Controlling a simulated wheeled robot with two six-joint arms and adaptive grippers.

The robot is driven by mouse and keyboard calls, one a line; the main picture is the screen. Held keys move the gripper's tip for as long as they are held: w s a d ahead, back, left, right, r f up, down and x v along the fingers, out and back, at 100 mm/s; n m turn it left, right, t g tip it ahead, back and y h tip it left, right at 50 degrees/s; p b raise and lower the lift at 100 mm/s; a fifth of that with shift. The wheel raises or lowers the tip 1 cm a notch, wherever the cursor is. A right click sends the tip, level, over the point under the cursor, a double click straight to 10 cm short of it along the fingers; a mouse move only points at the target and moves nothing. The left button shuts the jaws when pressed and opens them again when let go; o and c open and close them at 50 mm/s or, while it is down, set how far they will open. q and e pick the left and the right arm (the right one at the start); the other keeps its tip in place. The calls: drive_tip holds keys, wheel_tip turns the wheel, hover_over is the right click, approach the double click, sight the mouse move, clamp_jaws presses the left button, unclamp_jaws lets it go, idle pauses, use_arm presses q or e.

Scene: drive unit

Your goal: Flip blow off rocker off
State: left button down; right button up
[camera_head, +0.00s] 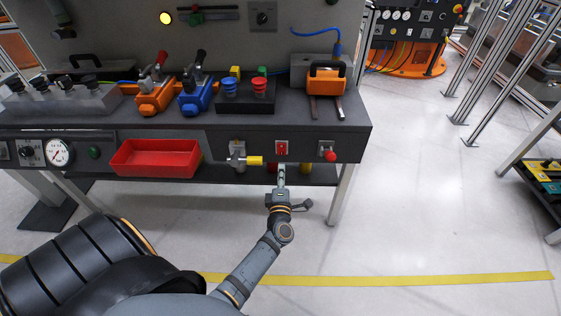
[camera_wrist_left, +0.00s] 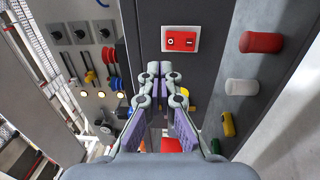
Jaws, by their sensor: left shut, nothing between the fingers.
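A red rocker switch (camera_head: 281,148) in a pale square plate sits on the front panel of the bench, between a yellow-handled valve and a red knob. It also shows in the left wrist view as a red rocker (camera_wrist_left: 182,41) with white marks; which side is pressed in I cannot tell. My left gripper (camera_head: 281,171) is shut and empty, just below the rocker in the head view. In the left wrist view its fingertips (camera_wrist_left: 160,70) are together, a little below the rocker plate, with a gap visible between them and the plate. My right gripper is not in view.
The yellow-handled valve (camera_head: 247,160) is close on the left of the rocker, and the red knob (camera_head: 329,155) stands out on the right. A red bin (camera_head: 155,158) hangs further left. Coloured cylinders, one red (camera_wrist_left: 261,42), show in the left wrist view.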

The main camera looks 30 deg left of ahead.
use_arm(q)
drive_tip(key=s, duration=0.1)
drive_tip(key=s+d, duration=0.1)
drive_tip(key=shift+s+d+r, duration=0.25)
drive_tip(key=shift+s+r, duration=0.15)
drive_tip(key=s+d+f+m+g+h+p, duration=0.25)
drive_tip(key=s+f+m, duration=0.25)
drive_tip(key=f, duration=0.3)
drive_tip(key=s+d+f+m+g+h+p, duration=0.2)
drive_tip(key=s+f+m+h+p, duration=0.15)
drive_tip(key=f+m, duration=0.35)
drive_tip(key=s+d+f+m+g+h+p, duration=0.25)
drive_tip(key=s+f+m, duration=0.2)
drive_tip(key=f, duration=0.35)
drive_tip(key=s+a+f+m+g+p, duration=0.1)
drive_tip(key=s+f+m+g, duration=0.1)
drive_tip(key=s, duration=0.7)
drive_tip(key=s+a+f+m+g+p, duration=0.1)
drive_tip(key=s+a+f+m+g, duration=0.1)
drive_tip(key=s, duration=0.8)
drive_tip(key=s+a+f+m+g+p, duration=0.1)
drive_tip(key=s+f+m+g, duration=0.3)
drive_tip(key=s, duration=0.5)
wheel_tip(320, 180, down, 2)
drive_tip(key=shift+s+a+f, duration=0.1)
drive_tip(key=shift+s+a, duration=0.2)
drive_tip(key=shift+s, duration=0.1)
